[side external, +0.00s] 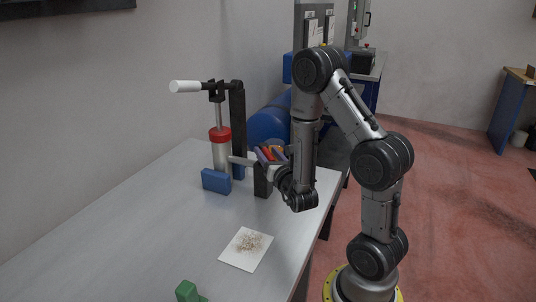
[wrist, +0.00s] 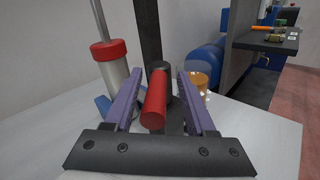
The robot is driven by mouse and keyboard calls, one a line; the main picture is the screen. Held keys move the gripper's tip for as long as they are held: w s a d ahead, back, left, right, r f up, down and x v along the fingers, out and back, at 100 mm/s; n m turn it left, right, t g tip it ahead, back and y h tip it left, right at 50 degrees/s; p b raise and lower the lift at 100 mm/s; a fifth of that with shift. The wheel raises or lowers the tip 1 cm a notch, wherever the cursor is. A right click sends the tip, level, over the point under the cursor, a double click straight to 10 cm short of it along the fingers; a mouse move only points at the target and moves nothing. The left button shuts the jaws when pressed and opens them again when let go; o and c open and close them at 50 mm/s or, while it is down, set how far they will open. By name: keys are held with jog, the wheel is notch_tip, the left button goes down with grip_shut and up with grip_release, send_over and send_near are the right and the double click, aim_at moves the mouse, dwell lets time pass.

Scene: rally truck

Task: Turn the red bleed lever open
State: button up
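The red bleed lever (wrist: 155,102) is a red cylinder in the middle of the wrist view, joined at its far end to a dark round part. My gripper (wrist: 160,76) is open, with one purple finger on each side of the lever and a visible gap on both sides. In the side external view the red lever (side external: 267,153) shows between the purple fingers of my gripper (side external: 270,155), near a black block (side external: 262,182) on the bench.
A clear cylinder with a red collar (side external: 220,134) stands beside a black post (side external: 238,130), under a white-handled arm (side external: 186,86). A blue block (side external: 216,181), a paper sheet (side external: 246,249) and a green piece (side external: 188,291) are on the bench. An amber container (wrist: 206,66) stands behind the right finger.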

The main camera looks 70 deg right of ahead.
jog(key=shift+a, duration=0.1)
jog(key=v, duration=1.3)
jog(key=shift+s+a, duration=0.15)
jog(key=shift+s, duration=0.15)
jog(key=shift+c, duration=0.3)
